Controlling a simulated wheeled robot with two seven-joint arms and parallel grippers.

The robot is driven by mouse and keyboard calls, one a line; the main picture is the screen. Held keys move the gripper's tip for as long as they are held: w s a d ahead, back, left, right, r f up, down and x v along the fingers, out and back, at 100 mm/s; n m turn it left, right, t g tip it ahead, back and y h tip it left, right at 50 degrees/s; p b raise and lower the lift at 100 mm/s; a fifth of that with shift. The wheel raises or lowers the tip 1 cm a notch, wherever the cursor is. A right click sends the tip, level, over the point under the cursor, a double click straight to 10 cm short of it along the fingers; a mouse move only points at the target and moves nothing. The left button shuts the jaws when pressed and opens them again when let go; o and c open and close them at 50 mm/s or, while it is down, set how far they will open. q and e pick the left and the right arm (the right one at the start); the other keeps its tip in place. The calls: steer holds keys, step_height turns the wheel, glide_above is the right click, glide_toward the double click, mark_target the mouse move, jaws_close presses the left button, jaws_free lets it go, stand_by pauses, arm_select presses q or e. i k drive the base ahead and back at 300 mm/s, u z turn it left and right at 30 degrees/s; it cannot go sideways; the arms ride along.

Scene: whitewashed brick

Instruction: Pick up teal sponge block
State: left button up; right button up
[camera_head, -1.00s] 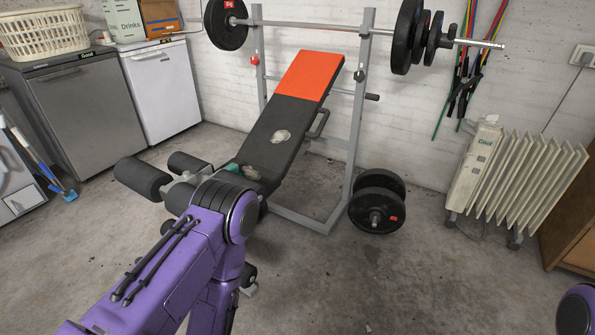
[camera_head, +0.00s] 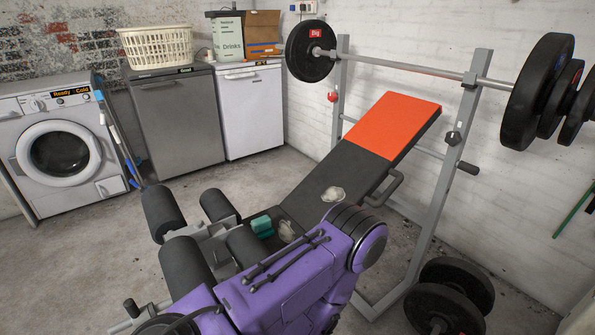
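The teal sponge block (camera_head: 262,226) lies on the lower end of the black weight bench, beside the foam rollers. A small beige item (camera_head: 286,231) lies just to its right, partly hidden by my purple arm. My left arm reaches in from the bottom and covers part of the bench's lower end. Its gripper is hidden or out of the picture, so its distance to the block cannot be seen. My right gripper is not in view.
The weight bench (camera_head: 304,205) has an orange headrest, a pale crumpled item (camera_head: 333,194) on its pad and a loaded barbell (camera_head: 410,70) above. Weight plates (camera_head: 444,308) stand on the floor at right. A washing machine (camera_head: 60,150) stands at left. Floor before the appliances is clear.

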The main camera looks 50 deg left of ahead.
mark_target(262, 226)
steer(key=i, duration=0.6)
steer(key=u, duration=2.85)
